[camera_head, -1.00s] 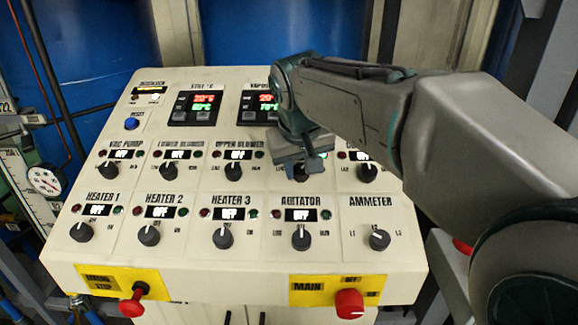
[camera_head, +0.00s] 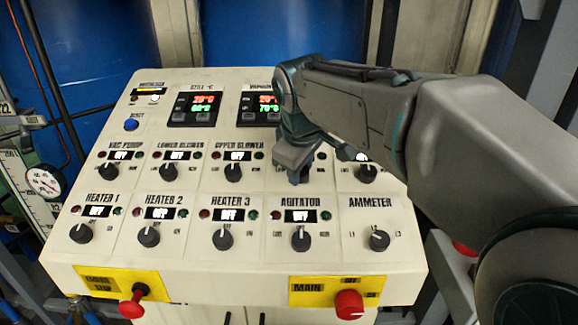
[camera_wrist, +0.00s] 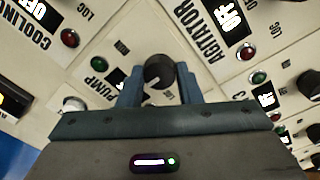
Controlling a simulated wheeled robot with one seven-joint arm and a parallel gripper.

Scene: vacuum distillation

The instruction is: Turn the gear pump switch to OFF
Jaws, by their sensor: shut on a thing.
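The gear pump knob (camera_wrist: 158,72) is a black round switch on the cream panel. In the wrist view it sits between the two blue fingers of my gripper (camera_wrist: 160,84), which is shut on it. The letters "PUMP" show beside the left finger, and the pump's small display is mostly hidden behind that finger, so its reading cannot be made out. In the head view my gripper (camera_head: 298,170) is at the panel's upper switch row, right of the upper blower knob (camera_head: 233,172), and covers the gear pump switch and its label.
The agitator knob (camera_head: 301,238) is just below my gripper, and another knob (camera_head: 367,173) is to its right. The ammeter knob (camera_head: 380,240), a red main switch (camera_head: 349,304) and a red stop button (camera_head: 131,308) are lower. Temperature displays (camera_head: 194,109) are above.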

